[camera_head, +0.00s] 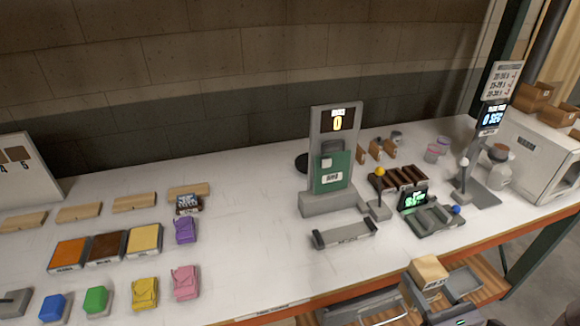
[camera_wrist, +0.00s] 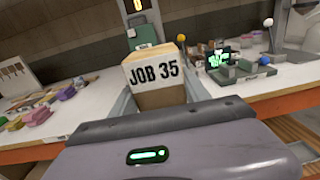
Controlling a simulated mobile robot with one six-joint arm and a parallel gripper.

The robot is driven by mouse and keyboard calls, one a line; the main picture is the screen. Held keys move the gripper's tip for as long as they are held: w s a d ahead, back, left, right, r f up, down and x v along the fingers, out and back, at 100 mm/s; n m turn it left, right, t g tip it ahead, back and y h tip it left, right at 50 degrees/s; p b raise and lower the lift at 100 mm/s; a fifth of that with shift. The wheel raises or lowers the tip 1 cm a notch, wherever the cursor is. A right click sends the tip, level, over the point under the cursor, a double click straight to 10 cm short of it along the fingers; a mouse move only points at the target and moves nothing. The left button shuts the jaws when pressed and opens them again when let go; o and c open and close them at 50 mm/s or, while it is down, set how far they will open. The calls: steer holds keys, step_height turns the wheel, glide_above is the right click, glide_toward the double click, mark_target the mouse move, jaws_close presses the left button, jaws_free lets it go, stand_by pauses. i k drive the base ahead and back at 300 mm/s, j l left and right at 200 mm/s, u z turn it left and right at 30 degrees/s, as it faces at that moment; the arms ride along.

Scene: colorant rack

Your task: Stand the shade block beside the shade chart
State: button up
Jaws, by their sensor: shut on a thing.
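The shade block (camera_wrist: 155,75), a pale wooden block marked "JOB 35", is held between the fingers of my gripper (camera_wrist: 160,98), which is shut on it. In the head view the block (camera_head: 429,271) is at the lower right, in front of the bench's front edge, with my gripper (camera_head: 430,290) around it. A white board with brown squares, which looks like the shade chart (camera_head: 17,165), stands at the far left of the bench, partly cut off by the picture's edge. It also shows at the left of the wrist view (camera_wrist: 14,74).
The white bench (camera_head: 235,250) has a clear middle. Coloured blocks, pouches, trays and wooden strips (camera_head: 135,203) cover its left part. A grey machine with a green panel (camera_head: 332,170) stands at centre, with levers, a brown rack (camera_head: 397,178) and a white appliance (camera_head: 535,155) to the right.

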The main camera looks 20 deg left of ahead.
mark_target(53, 238)
steer(key=j+u, duration=0.3)
steer(key=u, duration=0.15)
steer(key=k+j+u, duration=0.1)
steer(key=j+u, duration=0.6)
steer(key=u, duration=0.2)
steer(key=i+j+u, duration=0.1)
steer(key=j+u, duration=0.2)
steer(key=u, duration=0.15)
steer(key=i+j+u, duration=0.15)
steer(key=u, duration=0.35)
steer(key=i+j+u, duration=0.2)
steer(key=j+u, duration=0.25)
steer(key=i+l+u, duration=0.1)
steer(key=i+l, duration=0.4)
